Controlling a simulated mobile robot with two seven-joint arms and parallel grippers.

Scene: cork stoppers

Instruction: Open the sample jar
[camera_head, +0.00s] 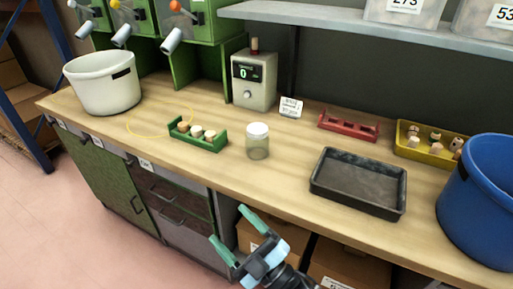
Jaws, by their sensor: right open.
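The sample jar (257,146) stands upright near the middle of the wooden bench. It is a clear jar with a white lid (258,129) seated on top. My right gripper (228,230) is below and in front of the bench's front edge, with its two teal-tipped fingers spread apart and nothing between them. It is apart from the jar, lower in the picture. My left gripper is out of the picture.
A green rack (212,146) with corks sits left of the jar. A black tray (387,206), red rack (340,135), yellow tray (407,149) and blue bucket (485,210) stand right. A white pot (98,95) is far left. Bench (200,167) around the jar is clear.

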